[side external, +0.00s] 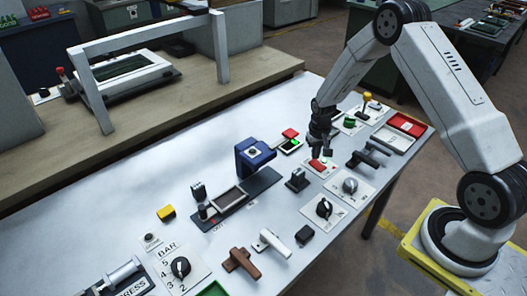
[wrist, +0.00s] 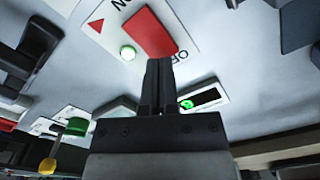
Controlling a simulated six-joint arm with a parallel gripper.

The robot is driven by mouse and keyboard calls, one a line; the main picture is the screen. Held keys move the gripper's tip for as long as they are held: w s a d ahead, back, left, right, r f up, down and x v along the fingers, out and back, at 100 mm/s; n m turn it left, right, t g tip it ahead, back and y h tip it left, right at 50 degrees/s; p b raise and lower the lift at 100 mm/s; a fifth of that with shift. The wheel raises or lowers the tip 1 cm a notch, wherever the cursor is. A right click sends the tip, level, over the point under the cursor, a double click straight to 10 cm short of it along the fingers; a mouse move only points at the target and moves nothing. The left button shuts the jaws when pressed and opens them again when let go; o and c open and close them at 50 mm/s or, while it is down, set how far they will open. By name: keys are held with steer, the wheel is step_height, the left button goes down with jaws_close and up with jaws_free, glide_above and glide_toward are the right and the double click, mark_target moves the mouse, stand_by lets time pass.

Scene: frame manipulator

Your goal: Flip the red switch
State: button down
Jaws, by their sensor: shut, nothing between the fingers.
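The red switch (wrist: 150,32) is a rectangular rocker on a white plate with ON and OFF lettering, in the wrist view. In the side view the switch (side external: 316,165) shows small, just below my gripper (side external: 322,152). My gripper in the wrist view (wrist: 159,62) is shut and empty, pointing down, with its fingertips close to the OFF end of the red switch. I cannot tell whether they touch it.
A black lever (side external: 372,155) and a knob plate (side external: 350,186) are close by. A blue press (side external: 255,158) stands to the left. Free table lies further left.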

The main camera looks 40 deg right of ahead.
mark_target(314, 163)
steer(key=shift+f, duration=1)
stand_by(0.8)
steer(key=shift+r, duration=3.5)
steer(key=shift+r, duration=0.1)
steer(key=shift+s+a+r, duration=0.1)
steer(key=shift+a+r, duration=0.1)
steer(key=shift+a, duration=0.05)
steer(key=s+a+r+n+t, duration=0.2)
steer(key=s+a+r+n, duration=0.4)
steer(key=s+a+r, duration=0.6)
steer(key=s+a, duration=0.3)
steer(key=shift+s+a+t, duration=0.25)
steer(key=shift+s+t, duration=0.05)
